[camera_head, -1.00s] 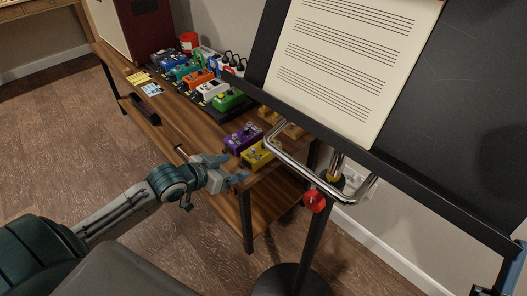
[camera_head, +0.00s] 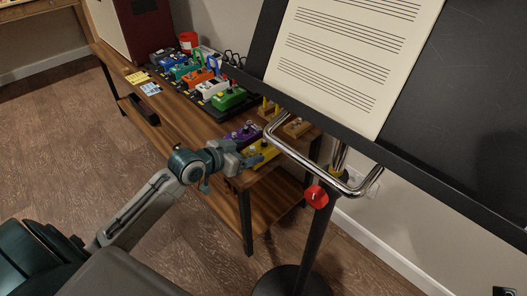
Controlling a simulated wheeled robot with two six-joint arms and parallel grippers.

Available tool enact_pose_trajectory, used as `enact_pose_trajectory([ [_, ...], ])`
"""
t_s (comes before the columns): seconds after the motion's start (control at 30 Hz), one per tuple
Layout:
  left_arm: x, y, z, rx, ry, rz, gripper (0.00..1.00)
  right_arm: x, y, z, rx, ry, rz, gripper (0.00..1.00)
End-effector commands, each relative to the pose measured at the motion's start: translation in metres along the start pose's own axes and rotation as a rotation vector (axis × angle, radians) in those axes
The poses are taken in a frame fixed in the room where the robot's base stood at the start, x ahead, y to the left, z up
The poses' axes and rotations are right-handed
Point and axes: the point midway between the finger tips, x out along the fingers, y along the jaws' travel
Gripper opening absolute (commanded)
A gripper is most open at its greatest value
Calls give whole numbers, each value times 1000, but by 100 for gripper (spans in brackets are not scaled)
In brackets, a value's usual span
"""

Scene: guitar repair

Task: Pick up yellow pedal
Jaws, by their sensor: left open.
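The yellow pedal (camera_head: 262,153) sits near the front right end of the wooden table (camera_head: 192,120), partly behind the chrome bar of the music stand. My left gripper (camera_head: 246,155) is open at the pedal's left end, with its fingertips close to or beside it; I cannot tell whether they touch. A purple pedal (camera_head: 243,133) lies just behind the yellow one, partly covered by my left gripper. My right gripper is not in view.
The black music stand (camera_head: 313,225) with sheet music (camera_head: 345,60) rises at the right, its chrome bar (camera_head: 290,150) close to the yellow pedal. Several pedals, including a green one (camera_head: 229,98), stand on a board farther back. Wooden blocks (camera_head: 297,127) lie behind.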

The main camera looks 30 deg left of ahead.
Motion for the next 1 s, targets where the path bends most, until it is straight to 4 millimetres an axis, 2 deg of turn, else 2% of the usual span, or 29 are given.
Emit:
enact_pose_trajectory([
  [0.3,41,1,-2,-4,4,0,67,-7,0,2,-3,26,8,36],
  [0.63,48,1,-3,0,1,1,67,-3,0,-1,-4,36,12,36],
  [0.67,48,1,-3,0,1,1,65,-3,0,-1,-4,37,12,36],
  [0.87,48,1,-3,0,1,1,26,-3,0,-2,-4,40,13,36],
  [0.9,48,1,-4,1,3,1,23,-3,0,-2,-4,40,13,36],
  [1.0,48,1,-4,1,3,1,23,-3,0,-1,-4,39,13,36],
])
